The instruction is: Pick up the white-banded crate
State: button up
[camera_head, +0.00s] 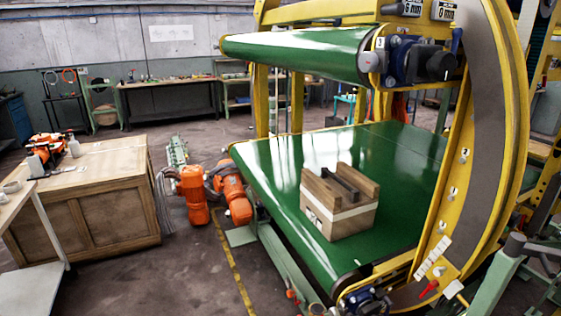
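The white-banded crate (337,223) is a small brown wooden box with a white band around its sides. It sits upright on the green conveyor belt (285,185), near the belt's front end. A dark bar lies across its top between two raised wooden sides. A dark label mark shows low on its left face. Nothing touches the crate from above. My gripper is not in this view.
A green upper roller (300,48) and the yellow ring frame (497,160) stand above and right of the belt. Orange motors (195,195) lie on the floor to the left. A wooden cabinet (110,205) stands further left. Floor between cabinet and conveyor is partly clear.

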aim_at(337, 198)
jog(key=j+u, duration=0.3)
jog(key=i+j+u, duration=0.15)
jog(key=j+u, duration=0.15)
jog(key=i+j+u, duration=0.15)
jog(key=j+u, duration=0.15)
jog(key=i+j+u, duration=0.1)
jog(key=i+j, duration=0.2)
jog(key=i, duration=0.15)
jog(key=i+j+u, duration=0.15)
jog(key=i, duration=0.35)
jog(key=i+l+z, duration=0.1)
jog(key=i+z, duration=0.3)
jog(key=i+j+z, duration=0.1)
jog(key=i+z, duration=0.25)
jog(key=i, duration=0.15)
jog(key=i+j+z, duration=0.15)
jog(key=i+z, duration=0.25)
jog(key=i+l+z, duration=0.3)
jog(key=i, duration=0.25)
jog(key=i+z, duration=0.25)
jog(key=i, duration=0.3)
jog(key=i+l+u, duration=0.2)
jog(key=i+l, duration=0.25)
jog(key=l, duration=0.05)
